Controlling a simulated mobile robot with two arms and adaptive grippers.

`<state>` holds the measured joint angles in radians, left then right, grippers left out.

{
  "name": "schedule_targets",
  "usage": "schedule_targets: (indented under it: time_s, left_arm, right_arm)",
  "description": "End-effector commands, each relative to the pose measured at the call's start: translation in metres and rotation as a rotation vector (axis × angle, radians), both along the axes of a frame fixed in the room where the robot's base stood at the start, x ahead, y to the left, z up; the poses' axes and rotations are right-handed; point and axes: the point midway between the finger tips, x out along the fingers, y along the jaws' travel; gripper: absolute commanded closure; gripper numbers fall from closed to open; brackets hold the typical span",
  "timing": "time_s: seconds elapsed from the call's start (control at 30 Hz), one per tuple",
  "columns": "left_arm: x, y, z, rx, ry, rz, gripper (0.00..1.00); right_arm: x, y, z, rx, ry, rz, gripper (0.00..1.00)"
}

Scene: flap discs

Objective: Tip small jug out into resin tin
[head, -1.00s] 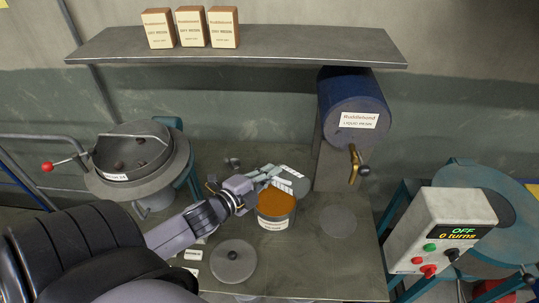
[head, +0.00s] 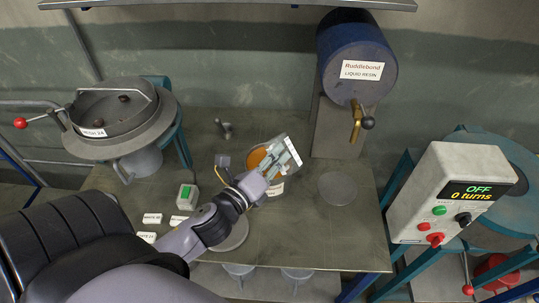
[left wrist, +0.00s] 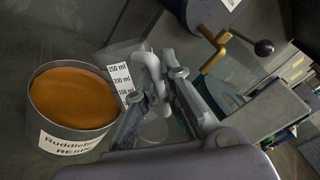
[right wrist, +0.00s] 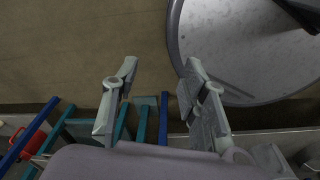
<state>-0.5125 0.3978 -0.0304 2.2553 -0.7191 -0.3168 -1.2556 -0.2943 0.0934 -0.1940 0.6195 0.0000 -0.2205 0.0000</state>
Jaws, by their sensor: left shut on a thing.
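The resin tin (head: 275,188) is a grey round tin on the bench. It holds orange-brown resin and also shows at the left of the left wrist view (left wrist: 76,138). My left gripper (head: 284,166) is shut on the handle of the small grey jug (head: 275,142), at the tin's upper right in the head view. The jug (left wrist: 118,52) has a white millilitre scale and appears close beside the tin's rim in the left wrist view. No stream shows; its contents are hidden and its exact tilt is unclear. My right gripper (right wrist: 158,78) is open and empty.
A blue liquid resin drum (head: 355,60) with a brass tap (head: 357,120) stands behind right. A small device with a green display (head: 187,196) and white cards (head: 152,218) lie on the bench. A control box (head: 455,195) is right.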

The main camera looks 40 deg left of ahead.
Motion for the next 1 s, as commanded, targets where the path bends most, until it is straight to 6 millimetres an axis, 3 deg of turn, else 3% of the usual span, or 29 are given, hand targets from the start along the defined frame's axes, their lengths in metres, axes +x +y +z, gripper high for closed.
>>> schedule_targets:
  time_s: [0.03, 0.1, 0.4, 0.6, 1.0]
  left_arm:
    - [-0.001, -0.004, -0.015, 0.087, -0.020, 0.000, 1.00]
    - [-0.001, -0.009, -0.023, 0.220, -0.047, -0.002, 1.00]
    - [-0.001, -0.008, -0.040, 0.710, -0.146, -0.002, 1.00]
    - [-0.001, -0.006, -0.041, 0.837, -0.172, -0.003, 1.00]
    - [-0.001, -0.006, -0.039, 0.848, -0.174, -0.002, 1.00]
  right_arm:
    - [0.001, 0.000, -0.020, 0.001, -0.003, 0.000, 0.60]
    - [0.001, 0.002, -0.034, 0.002, -0.003, 0.000, 0.60]
    - [-0.003, 0.018, -0.076, 0.021, 0.002, -0.001, 0.60]
    - [-0.005, 0.021, -0.083, 0.025, 0.004, 0.002, 0.60]
    - [-0.006, 0.012, -0.082, 0.014, 0.006, 0.003, 0.60]
